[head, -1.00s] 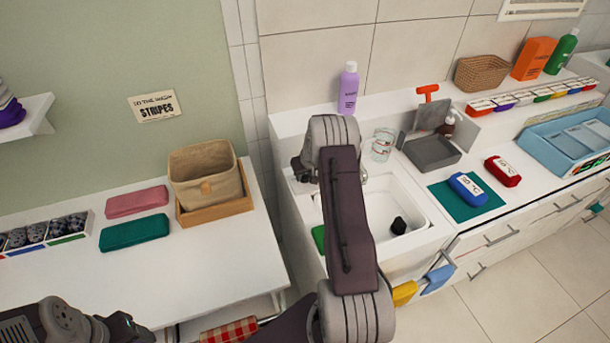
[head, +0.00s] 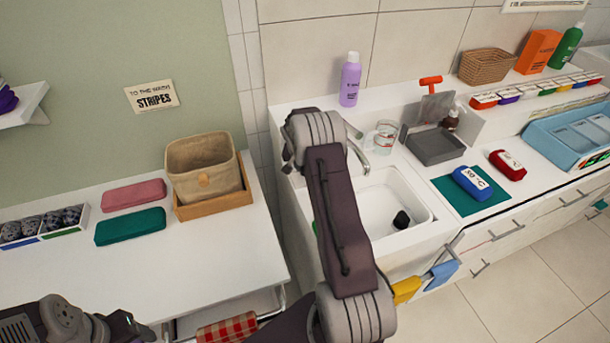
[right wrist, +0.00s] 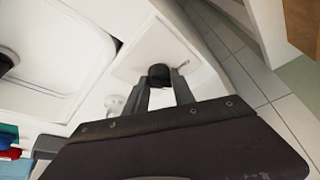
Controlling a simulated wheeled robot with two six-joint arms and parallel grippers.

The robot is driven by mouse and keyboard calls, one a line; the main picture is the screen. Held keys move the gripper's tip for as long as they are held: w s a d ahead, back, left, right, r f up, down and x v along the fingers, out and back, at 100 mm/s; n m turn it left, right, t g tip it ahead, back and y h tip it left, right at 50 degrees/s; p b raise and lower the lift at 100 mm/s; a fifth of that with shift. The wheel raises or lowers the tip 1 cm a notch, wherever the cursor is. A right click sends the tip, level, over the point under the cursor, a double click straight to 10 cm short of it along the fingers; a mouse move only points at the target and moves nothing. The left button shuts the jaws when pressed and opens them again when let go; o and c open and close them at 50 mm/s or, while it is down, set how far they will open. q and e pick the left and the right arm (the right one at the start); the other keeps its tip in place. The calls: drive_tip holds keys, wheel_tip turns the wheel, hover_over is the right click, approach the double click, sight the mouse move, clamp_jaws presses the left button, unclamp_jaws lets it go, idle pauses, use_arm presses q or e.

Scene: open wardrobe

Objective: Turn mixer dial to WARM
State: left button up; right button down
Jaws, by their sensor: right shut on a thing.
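The mixer dial (right wrist: 159,75) is a small dark knob on a white surface in the right wrist view. The fingers of my right gripper (right wrist: 167,88) are shut on it, one on each side. No WARM mark is legible, so I cannot tell the dial's setting. In the head view the tap (head: 359,156) rises at the back of the white sink (head: 424,228). My right arm covers its own gripper and the dial there. My left gripper (head: 135,328) is at the bottom left corner, apart from the sink; its jaws are not clear.
A purple bottle (head: 350,82) and a glass (head: 385,138) stand behind the sink. A dark object (head: 401,220) lies in the basin. A grey tray (head: 436,147) is to the right. The left table holds a beige basket (head: 205,170) and folded cloths.

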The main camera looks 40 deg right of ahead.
drive_tip(key=shift+w+a+f+m+g+h+b, duration=0.1)
drive_tip(key=shift+m+g+h+b, duration=0.1)
drive_tip(key=shift+m+b, duration=0.4)
drive_tip(key=shift+f+m+g+h+b, duration=0.1)
drive_tip(key=shift+m+g+b, duration=0.1)
drive_tip(key=shift+m+b, duration=0.4)
use_arm(q)
drive_tip(key=shift+f+b, duration=0.45)
drive_tip(key=shift+f, duration=1.9)
use_arm(e)
drive_tip(key=shift+r+m+g, duration=0.15)
drive_tip(key=shift+m+g, duration=0.25)
drive_tip(key=shift+m, duration=0.8)
drive_tip(key=c, duration=1.1)
unclamp_jaws()
drive_tip(key=shift+r, duration=0.1)
use_arm(q)
drive_tip(key=shift+f, duration=0.2)
use_arm(e)
drive_tip(key=v, duration=0.9)
drive_tip(key=shift+w+a, duration=0.1)
drive_tip(key=shift+a, duration=0.1)
